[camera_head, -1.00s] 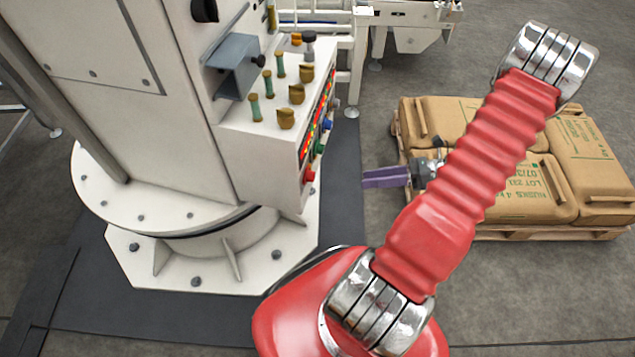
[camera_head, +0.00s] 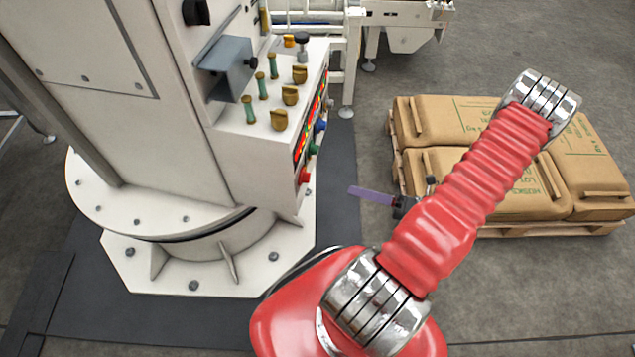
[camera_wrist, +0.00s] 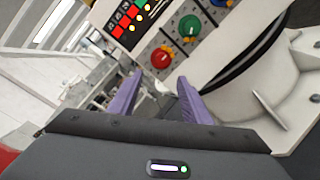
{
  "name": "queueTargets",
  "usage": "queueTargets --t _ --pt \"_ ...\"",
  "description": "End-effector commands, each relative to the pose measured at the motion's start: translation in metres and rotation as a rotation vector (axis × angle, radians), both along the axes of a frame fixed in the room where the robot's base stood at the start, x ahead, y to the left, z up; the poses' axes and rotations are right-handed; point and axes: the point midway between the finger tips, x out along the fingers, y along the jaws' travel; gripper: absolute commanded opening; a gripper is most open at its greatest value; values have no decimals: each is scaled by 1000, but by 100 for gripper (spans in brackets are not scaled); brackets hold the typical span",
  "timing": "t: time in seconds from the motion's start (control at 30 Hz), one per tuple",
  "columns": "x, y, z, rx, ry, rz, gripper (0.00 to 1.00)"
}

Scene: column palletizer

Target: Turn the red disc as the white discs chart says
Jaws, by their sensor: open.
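In the wrist view the red disc (camera_wrist: 161,58) sits on the white panel, with a small yellow part on it. It also shows in the head view (camera_head: 304,176), at the lower front of the control box. My gripper (camera_wrist: 157,82) is open, its two purple fingers apart and pointing towards the panel just below the red disc, with nothing between them. In the head view my gripper (camera_head: 368,195) is to the right of the control box, clear of it. I cannot make out a chart of white discs.
A green disc (camera_wrist: 190,27) and a blue disc (camera_wrist: 220,3) line up beside the red one. The white control box (camera_head: 248,140) has brass knobs on top. Dark floor lies between.

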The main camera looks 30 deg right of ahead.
Motion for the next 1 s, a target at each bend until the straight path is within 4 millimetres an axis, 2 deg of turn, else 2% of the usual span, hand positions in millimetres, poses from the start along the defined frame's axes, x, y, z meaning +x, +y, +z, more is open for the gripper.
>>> queueTargets --t 1.0 --pt "84 66 0 0 1 1 44"
